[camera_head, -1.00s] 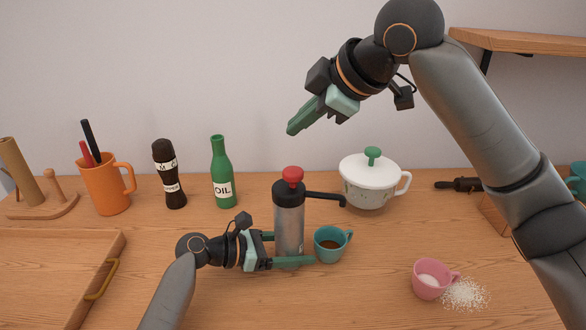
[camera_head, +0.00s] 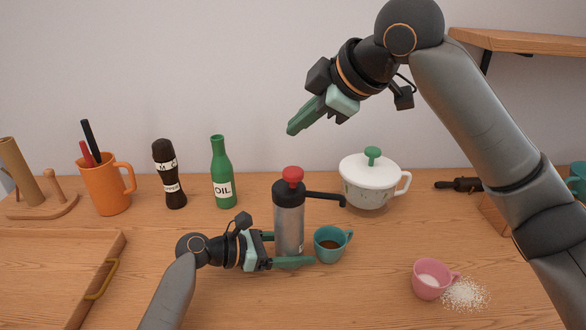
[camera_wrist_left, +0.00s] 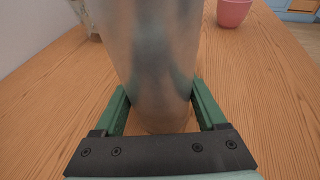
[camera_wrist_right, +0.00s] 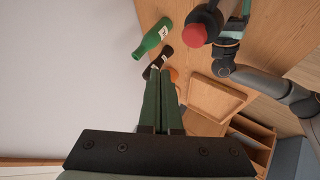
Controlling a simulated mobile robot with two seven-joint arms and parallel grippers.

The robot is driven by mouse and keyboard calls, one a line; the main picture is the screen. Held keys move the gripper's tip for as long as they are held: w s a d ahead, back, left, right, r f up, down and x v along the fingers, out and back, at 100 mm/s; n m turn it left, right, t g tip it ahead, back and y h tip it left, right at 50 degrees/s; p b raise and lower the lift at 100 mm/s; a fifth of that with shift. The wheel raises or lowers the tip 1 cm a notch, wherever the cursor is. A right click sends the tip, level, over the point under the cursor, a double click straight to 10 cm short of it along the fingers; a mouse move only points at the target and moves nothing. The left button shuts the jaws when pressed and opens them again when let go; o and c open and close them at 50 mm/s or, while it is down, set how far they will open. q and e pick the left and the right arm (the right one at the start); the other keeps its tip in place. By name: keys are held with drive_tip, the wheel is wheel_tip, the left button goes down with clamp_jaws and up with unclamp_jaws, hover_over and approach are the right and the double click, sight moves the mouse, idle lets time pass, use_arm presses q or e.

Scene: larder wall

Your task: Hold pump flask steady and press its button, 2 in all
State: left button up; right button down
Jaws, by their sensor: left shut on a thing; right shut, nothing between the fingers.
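The pump flask (camera_head: 289,222) stands upright on the counter, with a silver body, black top, black spout pointing right and a red button (camera_head: 293,174). My left gripper (camera_head: 290,250) is shut on its lower body; the left wrist view shows the silver body (camera_wrist_left: 155,60) between the green fingers (camera_wrist_left: 160,105). My right gripper (camera_head: 291,131) is shut and empty, up in the air above the flask and clear of the button. In the right wrist view the red button (camera_wrist_right: 194,35) shows beyond the closed fingers (camera_wrist_right: 160,85).
A teal cup (camera_head: 328,252) with brown liquid stands under the spout. A white lidded pot (camera_head: 368,190) is behind it. A green oil bottle (camera_head: 221,180), dark pepper mill (camera_head: 168,180) and orange mug (camera_head: 105,190) stand left. A pink cup (camera_head: 426,285) beside spilled white grains is right.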

sight(295, 169)
idle(0.7)
wheel_tip(295, 169, up, 4)
drive_tip(key=shift+f, duration=0.1)
idle(0.3)
drive_tip(key=shift+f, duration=4.4)
drive_tip(key=shift+f, duration=0.1)
drive_tip(key=shift+f, duration=0.3)
drive_tip(key=shift+f, duration=1.2)
